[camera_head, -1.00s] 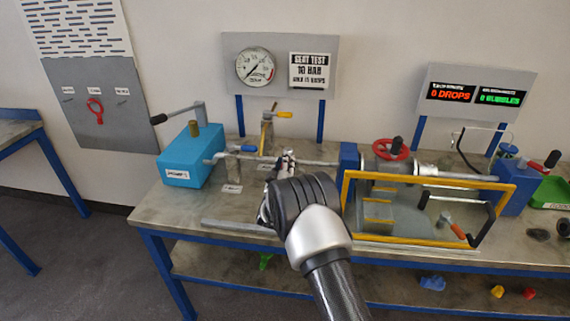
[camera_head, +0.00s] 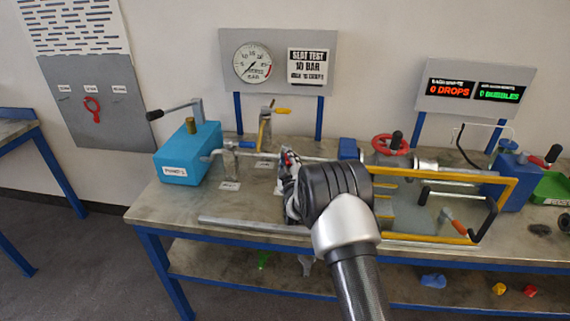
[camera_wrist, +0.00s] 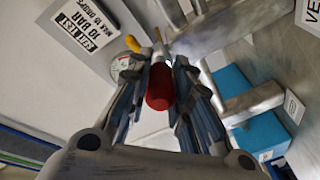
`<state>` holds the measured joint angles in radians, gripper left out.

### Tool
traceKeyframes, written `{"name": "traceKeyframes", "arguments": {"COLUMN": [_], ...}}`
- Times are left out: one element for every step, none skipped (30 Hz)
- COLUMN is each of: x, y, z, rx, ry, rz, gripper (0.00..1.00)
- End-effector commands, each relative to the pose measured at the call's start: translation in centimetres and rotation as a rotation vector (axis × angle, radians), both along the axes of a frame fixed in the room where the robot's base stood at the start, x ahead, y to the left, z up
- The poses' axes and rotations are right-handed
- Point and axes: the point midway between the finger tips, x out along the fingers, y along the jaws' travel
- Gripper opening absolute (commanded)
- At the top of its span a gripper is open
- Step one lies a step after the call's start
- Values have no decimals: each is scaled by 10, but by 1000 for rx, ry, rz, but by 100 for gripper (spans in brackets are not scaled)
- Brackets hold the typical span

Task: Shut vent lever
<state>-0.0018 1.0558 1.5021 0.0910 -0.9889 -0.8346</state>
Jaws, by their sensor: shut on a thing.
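A red lever handle (camera_wrist: 160,87) lies between the two fingers of my gripper (camera_wrist: 162,95) in the wrist view, and they are shut on it. In the head view, my gripper (camera_head: 288,185) is at the pipe line in the middle of the bench, with a small red part (camera_head: 288,157) showing at its fingers. A partly cut-off label starting "VE" (camera_wrist: 315,12) shows in the wrist view. The lever's pivot and exact angle are hidden by my gripper.
A blue pump box (camera_head: 188,155) with a long handle stands left. A yellow-handled valve (camera_head: 277,111) rises behind the pipe. Right of my arm are a yellow frame (camera_head: 505,200) and red handwheel (camera_head: 388,144). A gauge board (camera_head: 273,63) stands behind.

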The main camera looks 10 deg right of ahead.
Motion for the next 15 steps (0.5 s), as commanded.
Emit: {"name": "traceKeyframes", "arguments": {"x": [1, 1, 1, 1, 1, 1, 1, 1, 0, 0, 0, 0, 0, 0, 0], "y": [-6, -7, -8, -9, -10, -11, -11, -11, -11, -12, -12, -12, -12, -12, -11], "z": [1, 1, 1, 1, 2, 2, 2, 2, 3, 3, 3, 3, 3, 3, 4], "rx": [-1, -1, -1, 0, -1, -1, -1, -1, -2, -1, -1, -1, -1, -1, -1], "ry": [-9, -9, -10, -10, -10, -9, -9, -8, -7, -6, -6, -5, -5, -5, -5], "rz": [26, 45, 68, 85, 99, 115, 125, 135, 144, 150, 153, 156, 158, 158, 158], "gripper": [0, 0, 0, 0, 0, 0, 0, 0, 0, 0, 0, 0, 0, 0, 0]}}
